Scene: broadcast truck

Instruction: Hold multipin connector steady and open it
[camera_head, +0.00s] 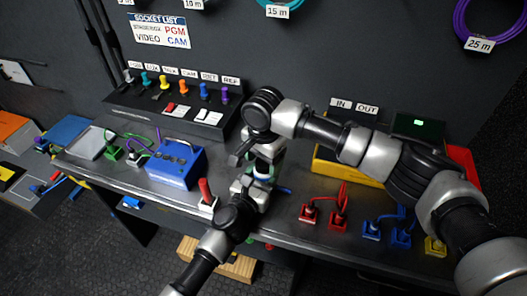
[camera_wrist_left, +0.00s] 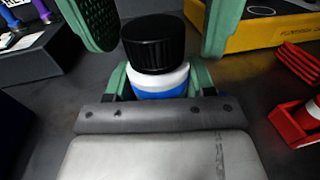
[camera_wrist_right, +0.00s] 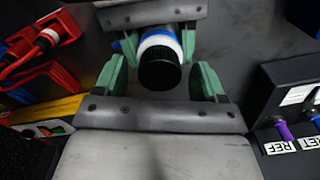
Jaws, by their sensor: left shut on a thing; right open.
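The multipin connector (camera_head: 262,177) stands upright above the bench. It has a black ribbed cap (camera_wrist_left: 154,43) on top, a white band (camera_wrist_left: 160,77) and a blue lower body (camera_wrist_left: 160,95). My left gripper (camera_head: 255,184) is shut on the body from the near side. In the right wrist view the black cap (camera_wrist_right: 160,72) faces me, with the white band (camera_wrist_right: 160,42) behind it. My right gripper (camera_wrist_right: 158,78) is open, its green fingers on either side of the cap with visible gaps. The right gripper hides much of the connector in the head view.
A blue box (camera_head: 176,164) and a red-handled item (camera_head: 205,193) stand on the bench to the left. A yellow case (camera_head: 345,165) is behind to the right. Several red, blue and yellow plugs (camera_head: 338,220) line the bench's right front. A connector panel (camera_head: 168,112) is at the back.

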